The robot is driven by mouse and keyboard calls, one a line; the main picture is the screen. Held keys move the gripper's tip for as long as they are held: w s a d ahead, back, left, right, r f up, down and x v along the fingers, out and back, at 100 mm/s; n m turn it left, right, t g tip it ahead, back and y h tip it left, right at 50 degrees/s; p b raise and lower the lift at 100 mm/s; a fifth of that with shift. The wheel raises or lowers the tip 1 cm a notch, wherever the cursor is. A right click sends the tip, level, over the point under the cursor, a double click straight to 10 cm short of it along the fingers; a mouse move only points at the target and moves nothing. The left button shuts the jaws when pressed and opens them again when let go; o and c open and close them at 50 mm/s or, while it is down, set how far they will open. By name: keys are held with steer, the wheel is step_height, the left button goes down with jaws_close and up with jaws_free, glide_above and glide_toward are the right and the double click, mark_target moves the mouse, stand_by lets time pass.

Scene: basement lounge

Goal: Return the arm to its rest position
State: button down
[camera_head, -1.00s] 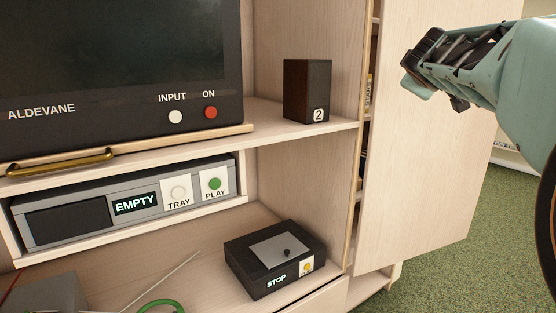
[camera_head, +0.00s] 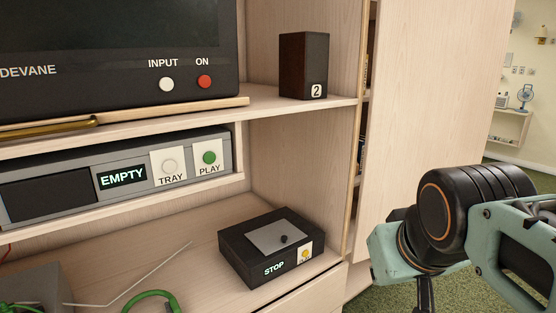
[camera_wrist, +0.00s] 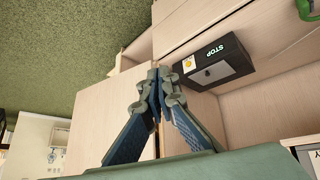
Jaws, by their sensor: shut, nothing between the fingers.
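My gripper (camera_wrist: 158,84) shows in the wrist view with its two fingers closed together and nothing between them. In the head view the gripper's fingers are not clearly seen; parts of my arm fill the lower right, in front of the open cabinet door. The wrist view shows the cabinet tilted, with the black STOP box (camera_wrist: 218,62) to the right of the fingertips and apart from them.
The cabinet door (camera_head: 430,90) stands at the right of the shelves. The black STOP box (camera_head: 272,248) sits on the lower shelf, below a speaker marked 2 (camera_head: 304,66). A grey player (camera_head: 60,190) reads EMPTY. Green carpet (camera_wrist: 60,60) is open beside the cabinet.

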steer(key=s+a+f+m+g, duration=0.1)
steer(key=s+a+f+g, duration=0.1)
steer(key=s+a+f, duration=0.4)
step_height(320, 180, up, 34)
steer(key=d+p, duration=0.2)
steer(key=p, duration=3.2)
steer(key=shift+d+f+y, duration=0.15)
steer(key=shift+y, duration=0.25)
